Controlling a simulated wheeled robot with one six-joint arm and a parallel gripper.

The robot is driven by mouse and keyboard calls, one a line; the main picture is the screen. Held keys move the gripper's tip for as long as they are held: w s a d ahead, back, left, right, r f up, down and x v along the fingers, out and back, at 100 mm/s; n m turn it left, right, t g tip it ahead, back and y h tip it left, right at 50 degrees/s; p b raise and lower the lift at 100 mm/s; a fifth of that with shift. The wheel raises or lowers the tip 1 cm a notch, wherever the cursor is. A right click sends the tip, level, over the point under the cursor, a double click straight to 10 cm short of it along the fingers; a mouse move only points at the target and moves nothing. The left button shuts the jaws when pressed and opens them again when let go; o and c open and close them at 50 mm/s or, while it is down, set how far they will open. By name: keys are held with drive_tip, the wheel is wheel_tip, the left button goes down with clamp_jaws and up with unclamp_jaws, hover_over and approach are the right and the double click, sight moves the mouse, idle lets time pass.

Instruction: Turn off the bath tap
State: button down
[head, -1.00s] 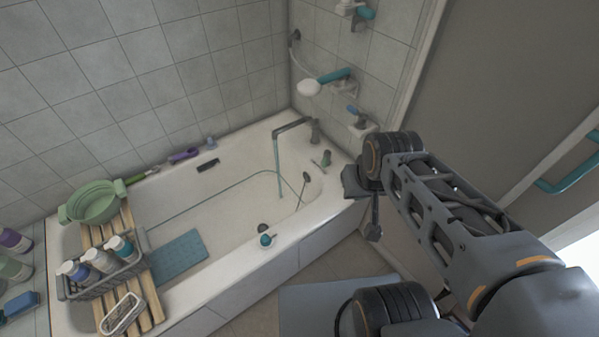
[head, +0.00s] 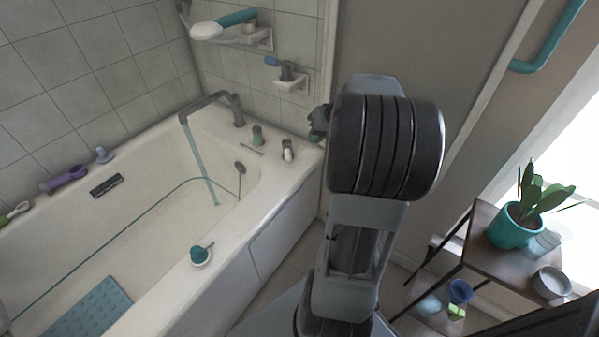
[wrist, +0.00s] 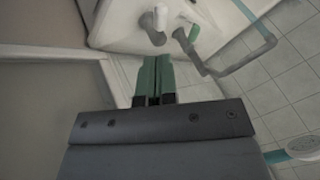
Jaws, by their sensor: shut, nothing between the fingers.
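The grey bath tap spout (head: 212,97) arches over the tub's far end, and a bluish stream of water (head: 198,160) falls from it into the bath (head: 150,215). On the rim beside it stand a green-topped tap handle (head: 257,136) with a thin lever and a white-topped handle (head: 288,151). In the wrist view the white handle (wrist: 160,17), green handle (wrist: 192,32) and spout (wrist: 236,66) lie beyond my gripper (wrist: 156,62). Its green fingers are shut and empty, apart from the handles. In the head view my gripper (head: 319,122) is mostly hidden behind my wrist.
A teal-handled shower head (head: 208,30) and a small wall holder (head: 289,83) are above the rim. A teal-capped item (head: 200,255) sits on the near rim. A dark shelf (head: 520,250) with a potted plant (head: 515,230) stands right.

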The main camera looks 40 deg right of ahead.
sight(288, 151)
drive_tip(key=d+f+t+b, duration=0.1)
drive_tip(key=d+f+b, duration=0.1)
drive_tip(key=d+f, duration=0.25)
drive_tip(key=shift+m, duration=0.3)
drive_tip(key=b+x, duration=0.1)
drive_tip(key=x, duration=0.2)
drive_tip(key=b+x, duration=0.1)
drive_tip(key=x, duration=0.3)
drive_tip(key=a+b+x, duration=0.1)
drive_tip(key=b+x, duration=0.1)
drive_tip(key=x, duration=0.1)
drive_tip(key=shift+w+r, duration=0.15)
drive_tip(key=shift+w, duration=0.1)
drive_tip(key=shift+w+a+r, duration=0.1)
drive_tip(key=shift+w+a, duration=0.4)
drive_tip(key=shift+a, duration=0.4)
drive_tip(key=shift+d, duration=0.15)
